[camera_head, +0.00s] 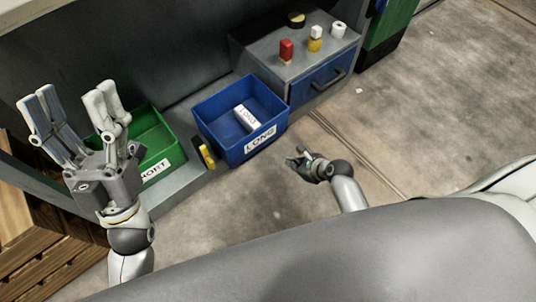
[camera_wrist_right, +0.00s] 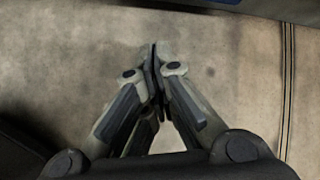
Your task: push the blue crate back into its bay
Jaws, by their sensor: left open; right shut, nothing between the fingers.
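The blue crate (camera_head: 222,137) stands on the grey shelf in the head view, its front face labelled LONG and jutting out past the shelf's front edge. A white block marked LONG lies inside it. My right gripper (camera_head: 297,159) is shut and empty, low over the floor to the right of the crate's front and apart from it. In the right wrist view the right gripper's fingertips (camera_wrist_right: 156,62) meet with nothing between them. My left gripper (camera_head: 72,97) is open and empty, raised at the left in front of the green crate.
The green crate (camera_head: 157,134) labelled SHORT stands left of the blue one. A yellow and black item (camera_head: 206,153) sits on the shelf edge between them. A grey cabinet (camera_head: 268,49) with a blue drawer (camera_head: 322,83) and small items on top stands to the right. Floor in front is clear.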

